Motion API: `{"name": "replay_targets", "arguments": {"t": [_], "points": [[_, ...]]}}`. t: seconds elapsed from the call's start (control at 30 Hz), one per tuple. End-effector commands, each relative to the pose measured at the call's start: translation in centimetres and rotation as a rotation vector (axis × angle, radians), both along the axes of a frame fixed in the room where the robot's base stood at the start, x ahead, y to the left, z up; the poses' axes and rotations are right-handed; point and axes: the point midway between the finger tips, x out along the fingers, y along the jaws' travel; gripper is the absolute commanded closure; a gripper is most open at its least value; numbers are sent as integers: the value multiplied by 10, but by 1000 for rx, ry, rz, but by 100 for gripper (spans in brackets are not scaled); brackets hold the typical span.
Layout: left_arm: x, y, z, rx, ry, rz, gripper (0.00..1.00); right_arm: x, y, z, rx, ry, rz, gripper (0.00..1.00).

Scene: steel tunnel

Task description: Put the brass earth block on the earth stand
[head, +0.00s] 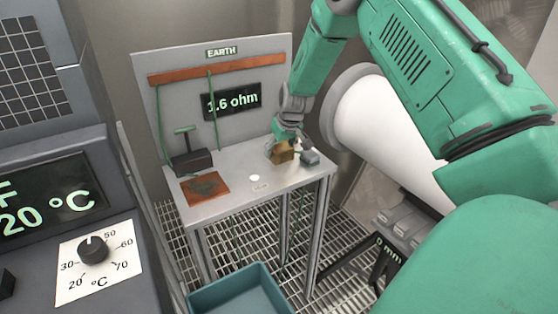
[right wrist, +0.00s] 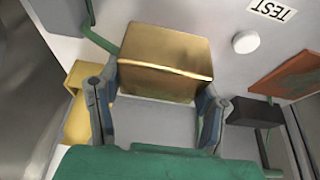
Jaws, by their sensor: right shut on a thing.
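The brass earth block (head: 282,155) is a gold cuboid at the right part of the grey earth stand (head: 236,165), under the EARTH sign. My right gripper (head: 284,140) comes down on it from above. In the right wrist view the block (right wrist: 166,62) sits between the two fingers of my right gripper (right wrist: 160,105), which are shut on it. I cannot tell whether the block touches the stand's top. My left gripper is not in view.
A copper plate (head: 205,188) and a black box with a green T-handle (head: 192,161) are at the stand's left. A white button (head: 254,178) is near the front edge. A grey block (head: 310,157) is right of the brass block. A teal bin (head: 240,292) stands below.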

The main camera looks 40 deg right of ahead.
Motion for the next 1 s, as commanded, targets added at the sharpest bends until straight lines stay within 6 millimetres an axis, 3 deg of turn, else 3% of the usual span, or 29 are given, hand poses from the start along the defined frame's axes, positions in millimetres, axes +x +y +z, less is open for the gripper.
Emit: {"name": "replay_targets", "arguments": {"t": [0.33, 0.53, 0.57, 0.6, 1.0], "points": [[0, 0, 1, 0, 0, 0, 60, 1, 0, -37, -2, -2, 1, 88], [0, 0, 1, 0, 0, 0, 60, 1, 0, -39, -1, -3, 1, 88], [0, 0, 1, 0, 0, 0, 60, 0, 0, -40, -1, -1, 1, 34], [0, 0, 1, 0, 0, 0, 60, 0, 0, -40, -1, -1, 1, 20], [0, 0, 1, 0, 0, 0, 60, -2, 1, -30, -1, -3, 2, 20]]}}
